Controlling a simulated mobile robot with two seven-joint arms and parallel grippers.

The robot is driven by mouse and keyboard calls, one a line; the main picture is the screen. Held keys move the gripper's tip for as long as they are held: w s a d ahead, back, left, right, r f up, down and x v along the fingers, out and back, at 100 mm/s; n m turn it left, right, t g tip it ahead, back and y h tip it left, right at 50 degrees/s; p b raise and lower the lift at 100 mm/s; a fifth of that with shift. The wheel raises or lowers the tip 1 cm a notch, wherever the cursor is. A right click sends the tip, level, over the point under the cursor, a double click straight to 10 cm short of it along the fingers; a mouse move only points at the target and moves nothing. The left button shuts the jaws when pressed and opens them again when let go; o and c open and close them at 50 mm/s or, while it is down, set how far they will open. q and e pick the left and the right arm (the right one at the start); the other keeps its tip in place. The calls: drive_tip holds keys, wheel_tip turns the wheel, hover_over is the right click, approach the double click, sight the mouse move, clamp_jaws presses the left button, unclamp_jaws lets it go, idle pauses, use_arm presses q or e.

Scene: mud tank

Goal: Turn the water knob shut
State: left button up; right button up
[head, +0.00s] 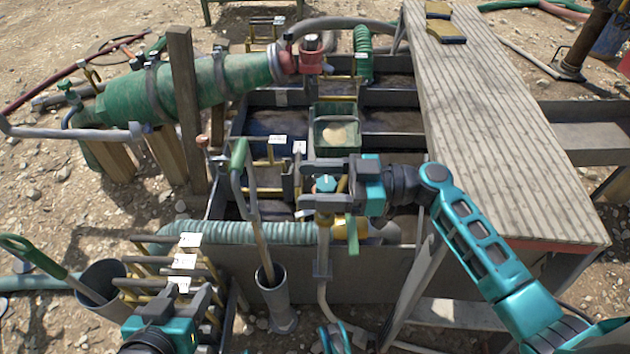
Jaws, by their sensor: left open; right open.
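A small teal-green knob (326,184) sits on top of an upright pipe fitting at the front edge of the tank, above brass-coloured parts. I take it to be the water knob. My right gripper (305,184) comes in from the right, open. One finger is on the far side of the knob and the other on the near side, with the knob between them. I cannot tell whether the fingers touch it. My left gripper (192,300) is open at the bottom left, well away from the knob, near a rack with white tags.
A green lever (352,236) hangs just below my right gripper. A grey tube (277,303) holding a green-handled tool stands left of the pipe. A ribbed hose (260,233) runs along the tank front. A plank walkway (500,120) covers the right side.

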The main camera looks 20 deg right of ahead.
drive_tip(key=shift+a, duration=0.15)
drive_tip(key=shift+c, duration=0.5)
drive_tip(key=c, duration=0.9)
drive_tip(key=shift+o, duration=0.2)
drive_tip(key=shift+f, duration=0.1)
